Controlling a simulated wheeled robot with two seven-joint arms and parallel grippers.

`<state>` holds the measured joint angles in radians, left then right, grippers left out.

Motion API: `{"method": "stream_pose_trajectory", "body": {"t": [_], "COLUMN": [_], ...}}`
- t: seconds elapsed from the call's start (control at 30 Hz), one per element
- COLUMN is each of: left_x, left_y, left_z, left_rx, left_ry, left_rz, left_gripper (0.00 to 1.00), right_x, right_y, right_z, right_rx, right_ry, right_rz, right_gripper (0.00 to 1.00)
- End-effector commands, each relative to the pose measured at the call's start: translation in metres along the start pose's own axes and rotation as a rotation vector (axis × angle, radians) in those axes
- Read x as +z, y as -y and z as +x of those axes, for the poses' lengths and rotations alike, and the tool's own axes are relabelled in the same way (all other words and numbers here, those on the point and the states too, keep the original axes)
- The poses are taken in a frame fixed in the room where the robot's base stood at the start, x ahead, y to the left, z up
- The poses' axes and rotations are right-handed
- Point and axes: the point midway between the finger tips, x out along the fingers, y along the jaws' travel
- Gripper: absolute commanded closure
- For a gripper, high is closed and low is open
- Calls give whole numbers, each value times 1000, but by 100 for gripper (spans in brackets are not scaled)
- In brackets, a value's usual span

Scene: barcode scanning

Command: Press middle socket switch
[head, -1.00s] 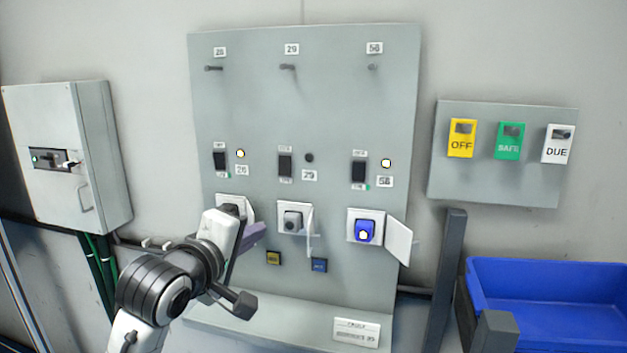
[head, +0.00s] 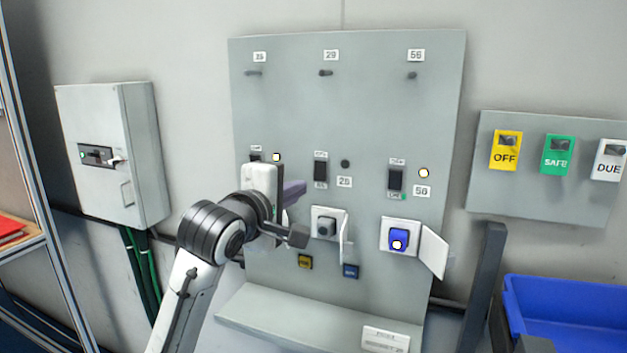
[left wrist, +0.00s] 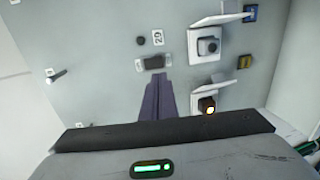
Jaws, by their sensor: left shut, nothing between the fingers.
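The middle socket switch (head: 320,170) is a dark rocker on the grey panel, under the 29 column, beside a dark lamp (head: 345,163). It also shows in the left wrist view (left wrist: 153,63). The middle socket (head: 326,225), with its cover swung open, is below it. My left gripper (head: 295,190) is shut and empty, with purple fingers, left of and a little below the middle switch. In the left wrist view its fingertips (left wrist: 158,80) point at the switch and look just short of it; contact cannot be told. My left arm hides most of the left switch and socket.
The right switch (head: 396,179) and blue right plug (head: 398,239) have an open cover beside them. Left and right lamps (head: 424,173) are lit. A ledge (head: 300,325) runs below; a dark post (head: 484,280) and blue bin (head: 570,310) stand right.

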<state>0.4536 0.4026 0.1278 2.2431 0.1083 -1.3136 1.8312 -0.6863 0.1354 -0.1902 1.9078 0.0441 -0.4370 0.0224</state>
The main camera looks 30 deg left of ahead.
Motion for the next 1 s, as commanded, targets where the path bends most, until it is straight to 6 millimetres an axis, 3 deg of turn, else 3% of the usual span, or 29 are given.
{"method": "stream_pose_trajectory", "body": {"t": [0.2,0.43,0.6,1.0], "left_x": [-1,-1,0,0], "left_y": [-2,-2,0,1], "left_z": [49,83,93,95], "left_rx": [-3,-1,0,4], "left_ry": [-3,-2,-1,0], "left_rz": [3,2,2,1], "left_gripper": [100,100,100,100], "right_x": [-6,-11,-12,-11], "right_y": [1,1,1,1], "right_z": [-6,-11,-12,-10], "right_rx": [0,0,-1,-1], "right_ry": [0,-1,-2,-4], "right_rz": [-1,-1,-1,-1], "right_gripper": [59,59,59,59]}}
